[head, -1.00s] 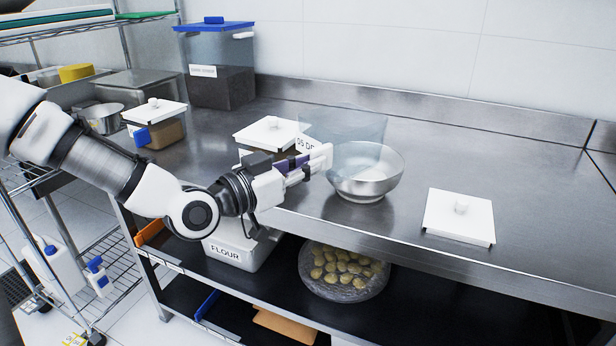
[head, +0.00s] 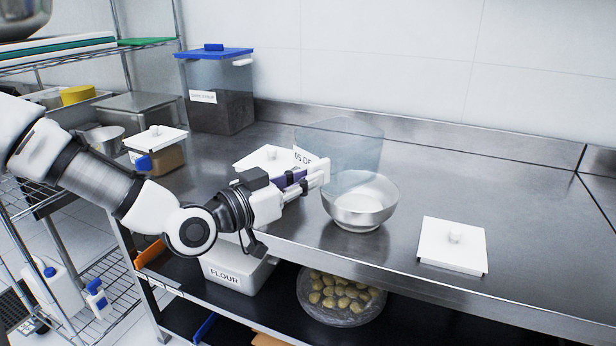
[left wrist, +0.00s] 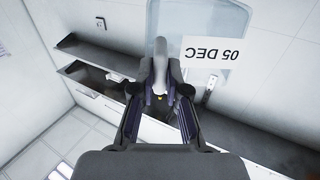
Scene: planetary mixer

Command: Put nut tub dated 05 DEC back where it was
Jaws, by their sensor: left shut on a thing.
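My right gripper is not in view.
The metal bowl (head: 360,207) stands on the counter, with a loose white lid (head: 453,247) to its right. A white-lidded tub (head: 262,158) is behind my gripper. A brown-filled tub (head: 168,158) and a blue-lidded bin (head: 220,105) stand left.

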